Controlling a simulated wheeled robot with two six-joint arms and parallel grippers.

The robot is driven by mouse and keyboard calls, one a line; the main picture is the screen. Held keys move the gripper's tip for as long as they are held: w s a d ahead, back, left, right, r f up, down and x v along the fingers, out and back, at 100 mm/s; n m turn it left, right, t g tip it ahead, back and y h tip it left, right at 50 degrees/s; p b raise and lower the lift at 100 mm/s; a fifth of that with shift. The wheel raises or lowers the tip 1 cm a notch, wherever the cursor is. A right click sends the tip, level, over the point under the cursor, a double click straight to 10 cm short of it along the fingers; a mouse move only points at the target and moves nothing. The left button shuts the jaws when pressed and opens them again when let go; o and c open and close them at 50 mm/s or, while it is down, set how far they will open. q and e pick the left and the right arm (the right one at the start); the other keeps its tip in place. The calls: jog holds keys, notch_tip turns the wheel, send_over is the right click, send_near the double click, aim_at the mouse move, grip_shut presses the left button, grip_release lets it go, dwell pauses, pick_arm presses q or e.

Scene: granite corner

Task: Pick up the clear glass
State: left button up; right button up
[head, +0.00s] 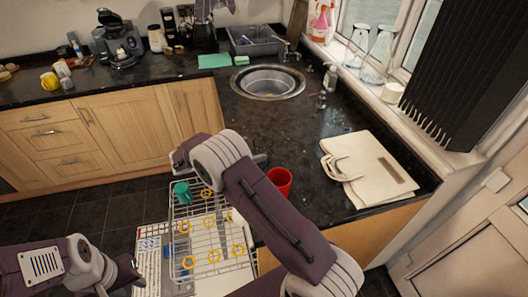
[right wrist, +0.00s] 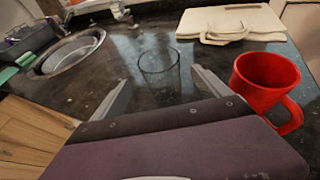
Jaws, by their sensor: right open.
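The clear glass (right wrist: 159,62) stands upright on the dark granite worktop in the right wrist view. I cannot make it out in the head view, where my right arm covers that part of the worktop. My right gripper (right wrist: 161,76) is open and empty, its two fingers pointing toward the glass, one to each side of it in the picture. Whether they reach around it I cannot tell. My left gripper (head: 132,278) is low at the left of the head view, beside the dish rack and away from the glass; its jaws are not clear.
A red mug (right wrist: 262,82) stands close right of the glass; it also shows in the head view (head: 280,181). A cream board (head: 365,172) lies further right. The sink (head: 268,82) is behind. A pulled-out dish rack (head: 205,215) holds a green cup (head: 182,192).

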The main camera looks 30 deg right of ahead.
jog(key=shift+x, duration=0.8)
jog(key=p+x, duration=0.1)
jog(key=x, duration=0.2)
jog(key=shift+d+f, duration=0.15)
jog(key=shift+d, duration=0.25)
jog(key=shift+d+f, duration=0.25)
jog(key=shift+d, duration=0.1)
jog(key=shift+a+r, duration=0.1)
jog(key=c, duration=1.7)
jog(key=shift+o, duration=0.2)
notch_tip(320, 180, up, 10)
